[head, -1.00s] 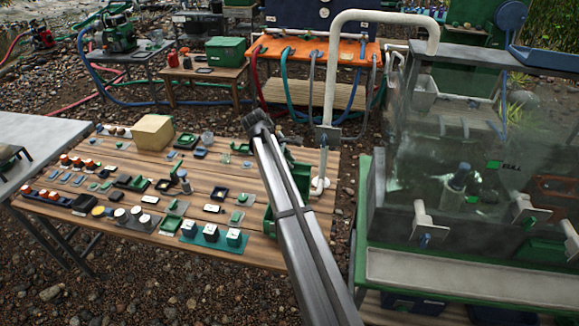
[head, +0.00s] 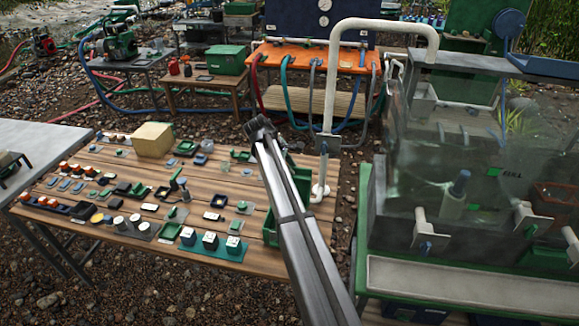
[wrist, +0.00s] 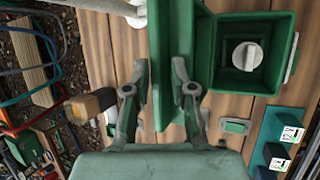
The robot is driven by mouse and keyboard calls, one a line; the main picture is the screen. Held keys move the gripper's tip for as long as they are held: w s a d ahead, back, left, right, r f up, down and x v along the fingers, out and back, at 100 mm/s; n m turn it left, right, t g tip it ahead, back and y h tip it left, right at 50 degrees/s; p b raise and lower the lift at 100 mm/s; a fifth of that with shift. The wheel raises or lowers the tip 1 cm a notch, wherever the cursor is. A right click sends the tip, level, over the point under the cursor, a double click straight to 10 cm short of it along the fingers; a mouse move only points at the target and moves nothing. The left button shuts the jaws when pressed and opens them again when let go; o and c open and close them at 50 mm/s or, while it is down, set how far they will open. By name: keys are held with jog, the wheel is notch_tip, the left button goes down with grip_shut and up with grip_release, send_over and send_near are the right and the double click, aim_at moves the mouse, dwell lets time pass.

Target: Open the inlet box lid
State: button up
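In the wrist view, a green square box (wrist: 251,84) stands open at the upper right, with a pale round knob or fitting (wrist: 248,56) inside. A green panel (wrist: 172,40), which looks like its raised lid, stands steeply beside the box on the left. My gripper (wrist: 160,72) has its two fingers apart, one on each side of part of the panel. A gap shows at the left finger; whether the right finger touches is unclear. In the head view, my gripper (head: 259,128) is over the right end of the wooden table, and my arm hides most of the green box (head: 270,228).
The wooden table (head: 215,258) holds many small parts and a tan block (head: 153,140). A white pipe (head: 329,100) rises just right of my gripper. A clear-walled tank (head: 460,140) stands at the right. A teal strip with labelled blocks (wrist: 277,128) lies near the box.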

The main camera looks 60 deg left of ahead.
jog(key=v, duration=1.2)
